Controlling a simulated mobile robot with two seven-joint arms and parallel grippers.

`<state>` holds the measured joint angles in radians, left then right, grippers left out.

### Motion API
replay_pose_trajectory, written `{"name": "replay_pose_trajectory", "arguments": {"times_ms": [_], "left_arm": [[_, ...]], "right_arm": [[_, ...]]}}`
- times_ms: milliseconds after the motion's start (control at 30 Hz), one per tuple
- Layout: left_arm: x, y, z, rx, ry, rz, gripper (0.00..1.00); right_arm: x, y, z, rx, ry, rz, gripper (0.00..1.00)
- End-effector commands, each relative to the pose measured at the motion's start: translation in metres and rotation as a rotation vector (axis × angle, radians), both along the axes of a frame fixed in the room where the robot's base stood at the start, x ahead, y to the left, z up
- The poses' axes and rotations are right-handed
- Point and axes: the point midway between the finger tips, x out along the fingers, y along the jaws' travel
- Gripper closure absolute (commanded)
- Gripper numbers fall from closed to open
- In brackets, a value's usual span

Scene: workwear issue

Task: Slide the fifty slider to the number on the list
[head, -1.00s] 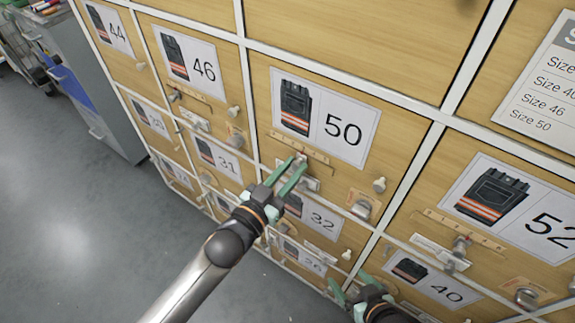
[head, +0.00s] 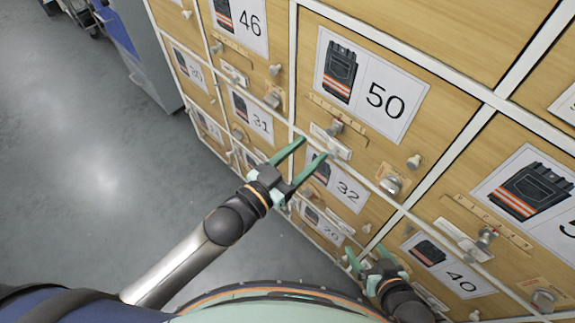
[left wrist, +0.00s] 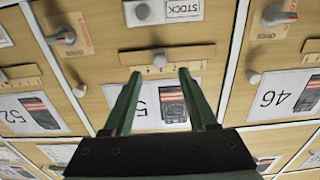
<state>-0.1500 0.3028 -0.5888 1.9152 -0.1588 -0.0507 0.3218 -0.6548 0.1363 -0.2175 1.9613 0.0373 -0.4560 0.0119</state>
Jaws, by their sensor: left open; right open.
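The fifty drawer's label (head: 372,84) shows trousers and 50. Below it is a scale strip (head: 352,114) with a small slider knob (head: 335,127) near its middle. In the left wrist view, upside down, the knob (left wrist: 160,60) sits beyond and between the fingertips. My left gripper (head: 315,148) is open and empty, just below and apart from the knob. My right gripper (head: 366,252) is open and empty, low near the 32 and 40 drawers. Only a white corner (head: 566,105), probably of the list, shows at the right edge, unreadable.
A round peg (head: 414,161) and a metal turn knob (head: 390,184) are on the fifty drawer, right of its slider. Drawers 46 (head: 250,22), 32 (head: 347,190) and 40 (head: 461,283) surround it. Open grey floor (head: 100,190) lies left.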

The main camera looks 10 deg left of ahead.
Motion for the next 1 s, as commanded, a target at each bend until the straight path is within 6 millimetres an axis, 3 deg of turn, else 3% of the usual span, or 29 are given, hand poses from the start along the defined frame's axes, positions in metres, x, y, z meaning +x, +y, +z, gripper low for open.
{"name": "replay_pose_trajectory", "arguments": {"times_ms": [100, 333, 1000], "left_arm": [[-0.021, 0.015, -0.001, 0.002, 0.003, 0.0, 0.42], [-0.045, 0.032, 0.0, 0.0, 0.001, -0.001, 0.42], [-0.051, 0.037, 0.0, 0.0, 0.0, 0.0, 0.42]], "right_arm": [[-0.001, 0.0, -0.001, -0.001, 0.003, -0.001, 0.16], [-0.003, -0.001, -0.004, -0.004, 0.01, -0.002, 0.16], [-0.002, -0.002, -0.003, -0.002, 0.007, -0.003, 0.16]]}}
